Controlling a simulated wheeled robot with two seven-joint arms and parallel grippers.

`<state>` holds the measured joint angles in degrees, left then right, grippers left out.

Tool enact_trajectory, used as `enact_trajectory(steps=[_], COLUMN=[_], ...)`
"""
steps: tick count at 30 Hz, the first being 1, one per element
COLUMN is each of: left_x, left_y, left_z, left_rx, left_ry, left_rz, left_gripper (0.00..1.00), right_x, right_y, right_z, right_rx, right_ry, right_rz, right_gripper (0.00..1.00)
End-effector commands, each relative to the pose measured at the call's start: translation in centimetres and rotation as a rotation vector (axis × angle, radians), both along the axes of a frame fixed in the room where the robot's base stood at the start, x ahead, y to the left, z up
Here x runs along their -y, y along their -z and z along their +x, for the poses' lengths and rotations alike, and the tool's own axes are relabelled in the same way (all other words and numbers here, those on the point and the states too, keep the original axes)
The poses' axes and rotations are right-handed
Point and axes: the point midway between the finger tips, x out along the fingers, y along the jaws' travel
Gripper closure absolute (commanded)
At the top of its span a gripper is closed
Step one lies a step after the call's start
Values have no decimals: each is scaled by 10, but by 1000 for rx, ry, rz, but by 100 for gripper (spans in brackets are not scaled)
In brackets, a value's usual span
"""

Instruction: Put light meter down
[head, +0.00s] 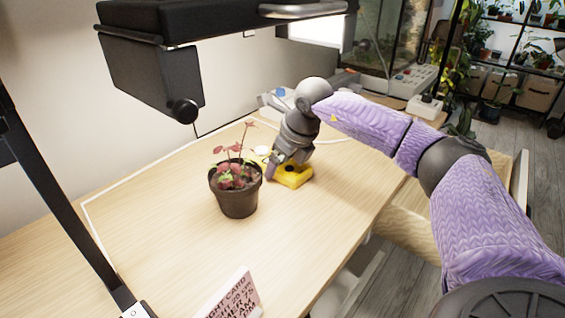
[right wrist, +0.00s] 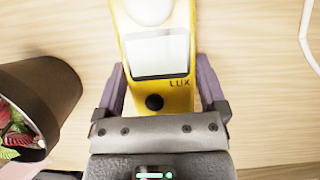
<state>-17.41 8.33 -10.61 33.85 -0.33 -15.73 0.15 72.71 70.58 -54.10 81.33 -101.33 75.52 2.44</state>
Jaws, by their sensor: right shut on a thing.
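The light meter (head: 293,177) is yellow, with a screen, the letters LUX, a dark button and a white dome. It lies flat at the table surface beside the potted plant; whether it touches the wood is hard to tell. My right gripper (head: 281,163) is over it, and in the right wrist view the meter (right wrist: 180,90) sits between the two fingers of the gripper (right wrist: 160,92), which is shut on its sides. My left gripper is not in view.
A brown pot (head: 238,195) with a red-leaved plant stands close to the left of the meter. A white printed card (head: 236,298) is at the table's front edge. A black lamp-like fixture (head: 155,75) hangs above the left. The left part of the wooden table (head: 150,235) is clear.

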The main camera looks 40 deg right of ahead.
Motion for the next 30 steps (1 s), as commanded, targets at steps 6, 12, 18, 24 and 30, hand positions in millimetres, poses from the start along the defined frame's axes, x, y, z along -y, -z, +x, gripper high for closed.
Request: enact_trajectory(steps=[6,12,18,24,30], left_x=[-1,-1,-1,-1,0], left_y=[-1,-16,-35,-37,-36], left_z=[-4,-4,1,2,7], left_rx=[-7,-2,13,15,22], left_ry=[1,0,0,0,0], left_rz=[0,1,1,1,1], left_gripper=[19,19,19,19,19], right_x=[0,1,2,2,2], right_y=[0,-26,-65,-72,-71], right_z=[0,-8,-24,-29,-29], right_rx=[0,4,4,0,0], right_ry=[0,0,0,0,0], right_rz=[0,-2,-1,0,0], right_gripper=[0,0,0,0,0])
